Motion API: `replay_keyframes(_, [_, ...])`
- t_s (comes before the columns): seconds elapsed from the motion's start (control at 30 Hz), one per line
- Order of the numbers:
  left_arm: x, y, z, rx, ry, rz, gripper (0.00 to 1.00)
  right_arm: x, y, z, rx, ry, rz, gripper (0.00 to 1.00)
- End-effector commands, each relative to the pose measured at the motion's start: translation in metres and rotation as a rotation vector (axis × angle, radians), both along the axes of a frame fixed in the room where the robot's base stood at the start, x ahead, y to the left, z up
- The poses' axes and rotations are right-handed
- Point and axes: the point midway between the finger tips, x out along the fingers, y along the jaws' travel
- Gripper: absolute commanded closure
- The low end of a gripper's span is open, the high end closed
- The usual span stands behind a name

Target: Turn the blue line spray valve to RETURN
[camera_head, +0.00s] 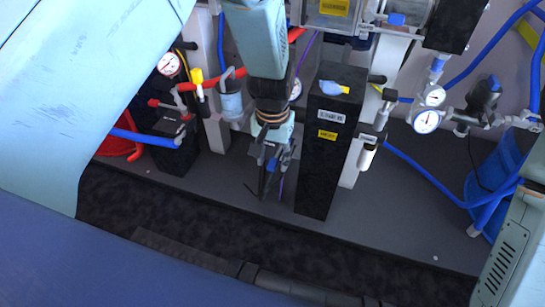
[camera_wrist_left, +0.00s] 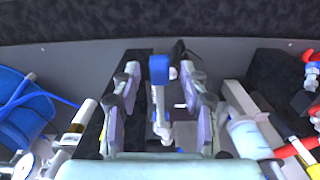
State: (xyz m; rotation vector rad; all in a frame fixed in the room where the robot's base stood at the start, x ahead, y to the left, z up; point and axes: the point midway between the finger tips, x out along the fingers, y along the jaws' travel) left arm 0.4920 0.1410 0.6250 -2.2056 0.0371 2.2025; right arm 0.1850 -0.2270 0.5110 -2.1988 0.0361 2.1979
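A blue-ended part with a pale grey stem (camera_wrist_left: 158,72) shows between the fingers in the left wrist view; it may be the blue line spray valve's lever. A blue bit (camera_head: 271,165) also shows at my left gripper (camera_head: 268,182) in the head view. My left gripper points down, left of a tall black box (camera_head: 328,150), with its fingers apart on either side of the part. I cannot tell if they touch it. The RETURN mark cannot be read. My right gripper is out of view.
Red pipe (camera_head: 215,81), a gauge (camera_head: 168,64) and a black box with a blue-ended hose stand at left. Gauges (camera_head: 426,121), blue hoses and a blue drum (camera_head: 495,175) are at right. The grey floor (camera_head: 400,215) in front is mostly clear.

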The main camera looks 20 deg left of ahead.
Motion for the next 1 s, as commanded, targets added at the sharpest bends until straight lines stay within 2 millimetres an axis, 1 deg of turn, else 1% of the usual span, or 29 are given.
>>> replay_keyframes(0.03, [0.0, 0.0, 0.0001, 0.0, 0.0, 0.0, 0.6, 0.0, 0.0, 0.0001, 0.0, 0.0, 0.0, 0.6])
replay_keyframes(0.07, [-0.0001, 0.0, 0.0001, 0.0, 0.0, 0.0, 0.63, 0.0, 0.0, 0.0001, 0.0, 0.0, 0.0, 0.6])
replay_keyframes(0.5, [-0.0001, 0.0002, 0.0002, 0.0, 0.001, 0.001, 1.0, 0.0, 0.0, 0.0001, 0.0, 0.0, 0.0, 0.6])
replay_keyframes(1.0, [-0.0003, 0.0004, 0.0002, 0.0, 0.001, 0.0, 1.0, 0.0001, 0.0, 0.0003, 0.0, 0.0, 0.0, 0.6])
